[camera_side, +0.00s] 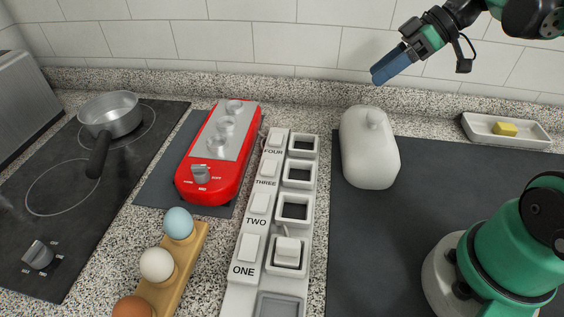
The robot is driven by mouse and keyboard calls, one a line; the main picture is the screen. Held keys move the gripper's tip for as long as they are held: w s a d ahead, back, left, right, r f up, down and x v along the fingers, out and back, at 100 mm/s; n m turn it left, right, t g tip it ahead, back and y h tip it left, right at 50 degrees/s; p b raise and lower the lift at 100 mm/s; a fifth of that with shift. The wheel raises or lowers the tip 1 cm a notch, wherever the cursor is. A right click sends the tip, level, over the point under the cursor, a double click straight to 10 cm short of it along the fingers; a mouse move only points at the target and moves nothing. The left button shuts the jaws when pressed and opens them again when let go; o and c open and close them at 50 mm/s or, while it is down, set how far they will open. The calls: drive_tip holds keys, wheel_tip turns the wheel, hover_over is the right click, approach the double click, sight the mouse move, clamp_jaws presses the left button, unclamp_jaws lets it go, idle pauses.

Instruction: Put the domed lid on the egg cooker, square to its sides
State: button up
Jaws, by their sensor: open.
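The egg cooker (238,172) is a long red appliance with a grey metal top. Several round metal egg cups stand in a row along that top, and a dial is at its near end. The domed lid (370,155) is white with a round knob on top and rests on the dark mat right of centre, apart from the cooker. My gripper (383,72), with blue fingers, is up in the air above and behind the lid, touching nothing. It is open and empty; the gap between its fingers is hard to see from this side.
A numbered white rack (250,245) stands between cooker and lid. An egg holder (180,275) with several eggs is at the front left. A pan (110,114) sits on the hob (60,170). A white dish (508,138) with a yellow block is at the right. The dark mat (370,240) is mostly clear.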

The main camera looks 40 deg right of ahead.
sight(379, 114)
drive_tip(key=s+d+n+t+y, duration=0.1)
drive_tip(key=d+n+t+y, duration=0.15)
drive_tip(key=d+n, duration=0.3)
drive_tip(key=shift+m+g+y, duration=0.25)
drive_tip(key=shift+m+y, duration=0.1)
drive_tip(key=shift+m, duration=0.1)
wheel_tip(379, 114, down, 8)
drive_tip(key=shift+f, duration=0.1)
drive_tip(key=shift+a+f, duration=0.1)
drive_tip(key=shift+f, duration=0.25)
drive_tip(key=shift+w+a+f, duration=0.2)
drive_tip(key=shift+a, duration=0.05)
drive_tip(key=x, duration=0.5)
drive_tip(key=shift+r, duration=0.1)
clamp_jaws()
